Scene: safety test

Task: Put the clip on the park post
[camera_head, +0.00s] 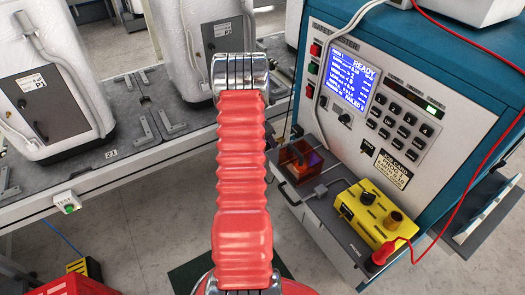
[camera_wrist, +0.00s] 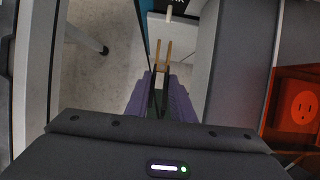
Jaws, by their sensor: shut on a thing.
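In the wrist view, my gripper (camera_wrist: 160,88) has two purple fingers closed on a dark green clip (camera_wrist: 158,103). Two tan prongs of the clip (camera_wrist: 163,54) stick out beyond the fingertips, slightly apart. A short pale peg (camera_wrist: 169,15), possibly the park post, stands in front of a light panel near the top edge, ahead of the prongs and apart from them. In the head view, my red arm runs up the middle, and my gripper and the clip are not seen there.
The blue tester cabinet (camera_head: 469,75) stands at right. An orange outlet box (camera_head: 302,160), seen also in the wrist view (camera_wrist: 299,108), and a yellow box (camera_head: 370,212) sit on its shelf. A red lead hangs at right. White units (camera_head: 50,80) stand on a grey bench at left.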

